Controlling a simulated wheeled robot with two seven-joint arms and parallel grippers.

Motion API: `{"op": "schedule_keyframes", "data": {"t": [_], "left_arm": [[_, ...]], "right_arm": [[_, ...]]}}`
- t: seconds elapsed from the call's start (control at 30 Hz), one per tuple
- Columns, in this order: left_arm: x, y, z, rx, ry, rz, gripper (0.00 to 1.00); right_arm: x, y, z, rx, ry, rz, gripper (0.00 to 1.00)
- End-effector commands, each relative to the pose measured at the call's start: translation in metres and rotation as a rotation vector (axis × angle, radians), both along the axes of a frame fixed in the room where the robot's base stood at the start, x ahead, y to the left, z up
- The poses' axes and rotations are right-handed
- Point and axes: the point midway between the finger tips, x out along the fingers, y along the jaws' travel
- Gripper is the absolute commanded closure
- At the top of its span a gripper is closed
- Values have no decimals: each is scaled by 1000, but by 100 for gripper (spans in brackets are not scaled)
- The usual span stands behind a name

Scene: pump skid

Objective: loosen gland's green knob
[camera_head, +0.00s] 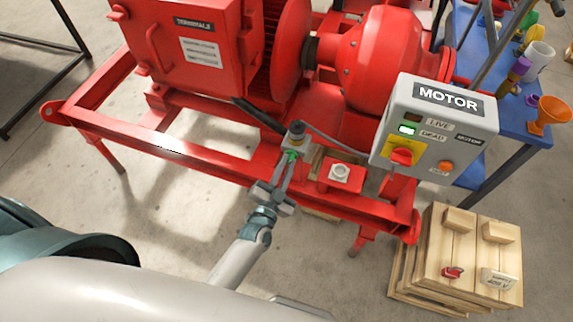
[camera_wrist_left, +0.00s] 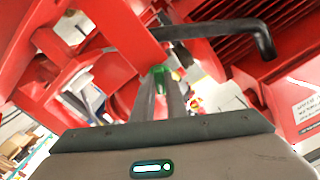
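The green knob (camera_head: 291,155) sits on the gland, a small grey fitting (camera_head: 296,140) with a dark top, at the front of the red skid. My left gripper (camera_head: 289,160) reaches up to it from below. In the left wrist view the two fingers run close together to the green knob (camera_wrist_left: 160,72), with their tips at its sides. They look shut on it, though the tips partly hide the knob. My right gripper is in neither view.
The red skid frame (camera_head: 200,154) surrounds the gland. A grey MOTOR box (camera_head: 430,125) stands to the right. A black bent rod (camera_wrist_left: 225,28) passes close above the knob in the left wrist view. A wooden crate (camera_head: 440,240) stands on the floor at right.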

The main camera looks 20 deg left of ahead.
Motion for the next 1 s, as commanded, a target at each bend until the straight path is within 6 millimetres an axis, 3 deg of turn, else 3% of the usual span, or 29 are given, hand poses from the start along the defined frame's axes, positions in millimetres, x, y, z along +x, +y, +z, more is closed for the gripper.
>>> {"op": "schedule_keyframes", "data": {"t": [0.57, 1.0], "left_arm": [[0, 0, 0, -102, 3, 0, 100], [0, -1, 0, -451, 15, 0, 100]], "right_arm": [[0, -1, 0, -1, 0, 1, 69], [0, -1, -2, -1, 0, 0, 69]]}}
